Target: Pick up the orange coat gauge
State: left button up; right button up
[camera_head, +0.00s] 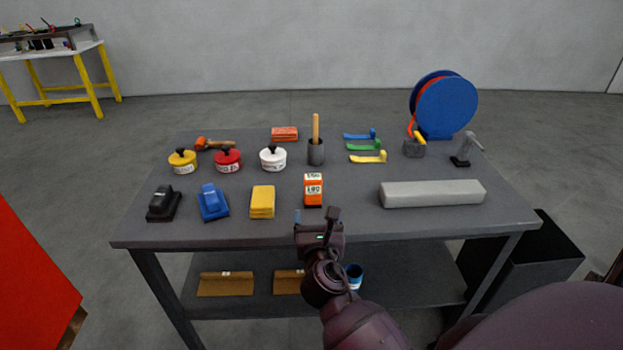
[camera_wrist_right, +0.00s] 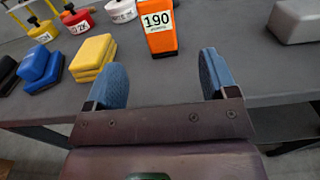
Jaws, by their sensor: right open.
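The orange coat gauge (camera_head: 313,191) is an upright orange block with white labels. It stands near the front edge of the grey table, right of the yellow stacked pads. In the right wrist view the gauge (camera_wrist_right: 160,32) shows a label reading 190 and lies beyond the fingertips, between them in the picture. My right gripper (camera_head: 317,216) is at the table's front edge, just short of the gauge. Its blue-padded fingers (camera_wrist_right: 163,72) are spread apart with nothing between them. I do not see my left gripper.
Yellow pads (camera_head: 262,202) and a blue block (camera_head: 213,201) stand left of the gauge. A long grey block (camera_head: 432,193) lies to the right. Table (camera_head: 345,222) is bare between gauge and grey block.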

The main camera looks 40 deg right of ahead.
aim_at(313, 192)
jog(key=shift+w+d, duration=0.35)
jog(key=shift+w, duration=0.2)
jog(key=x, duration=0.4)
jog(key=shift+w+d, duration=0.15)
jog(key=shift+w, duration=0.15)
jog(key=b+x, duration=0.1)
jog(key=x, duration=0.4)
jog(key=shift+w+f, duration=0.1)
jog(key=shift+f, duration=0.05)
jog(key=shift+w+d, duration=0.15)
jog(key=shift+w, duration=0.05)
pick_arm(q)
jog(key=shift+w+d+f, duration=0.15)
jog(key=shift+w+f, duration=0.2)
jog(key=shift+w, duration=0.05)
